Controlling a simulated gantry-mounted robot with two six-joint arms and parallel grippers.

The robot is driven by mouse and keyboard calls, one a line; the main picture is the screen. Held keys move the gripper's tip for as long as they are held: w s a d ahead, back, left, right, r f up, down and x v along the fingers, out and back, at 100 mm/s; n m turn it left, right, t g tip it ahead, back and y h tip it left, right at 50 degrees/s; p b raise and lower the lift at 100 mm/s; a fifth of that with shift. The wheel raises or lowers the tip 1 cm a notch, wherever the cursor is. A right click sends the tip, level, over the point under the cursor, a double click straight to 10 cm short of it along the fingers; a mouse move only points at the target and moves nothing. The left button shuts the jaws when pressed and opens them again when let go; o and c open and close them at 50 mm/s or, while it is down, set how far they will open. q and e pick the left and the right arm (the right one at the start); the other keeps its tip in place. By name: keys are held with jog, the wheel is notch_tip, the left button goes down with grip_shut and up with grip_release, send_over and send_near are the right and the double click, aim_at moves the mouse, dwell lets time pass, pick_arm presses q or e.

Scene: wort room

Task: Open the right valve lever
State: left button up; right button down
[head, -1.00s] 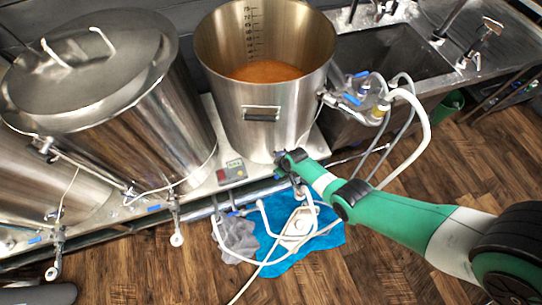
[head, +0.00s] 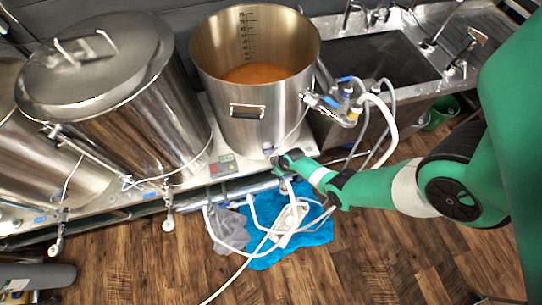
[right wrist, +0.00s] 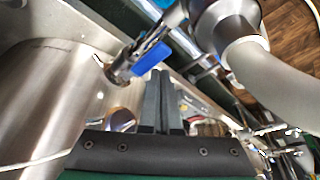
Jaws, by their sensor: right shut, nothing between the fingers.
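In the right wrist view a blue valve lever (right wrist: 151,58) sits on a metal valve beside a steel vessel wall (right wrist: 40,110). My right gripper (right wrist: 161,76) is shut and empty, its two dark fingers together with the tips just below the lever. A small gap or light contact cannot be told apart. In the head view my right gripper (head: 273,158) is at the lower front of the open kettle (head: 240,120), which holds orange-brown liquid. The arm hides part of that spot. More blue levers (head: 346,80) show at the kettle's right-side fittings. My left gripper is not in view.
A thick pale hose (right wrist: 275,90) and metal fittings crowd the right of the wrist view. White hoses (head: 250,250) and a blue cloth (head: 320,235) lie on the wooden floor. A lidded kettle (head: 135,110) stands left, a sink (head: 385,70) right. A control box (head: 223,166) is left of the gripper.

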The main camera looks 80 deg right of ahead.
jog(key=shift+s, duration=0.3)
dwell(0.5)
pick_arm(q)
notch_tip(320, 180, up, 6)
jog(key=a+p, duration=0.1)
jog(key=p, duration=0.5)
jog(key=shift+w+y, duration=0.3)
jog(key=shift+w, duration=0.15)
pick_arm(e)
notch_tip(320, 180, up, 10)
jog(key=shift+w+a+f, duration=0.15)
jog(key=shift+w+f, duration=0.1)
jog(key=shift+w, duration=0.15)
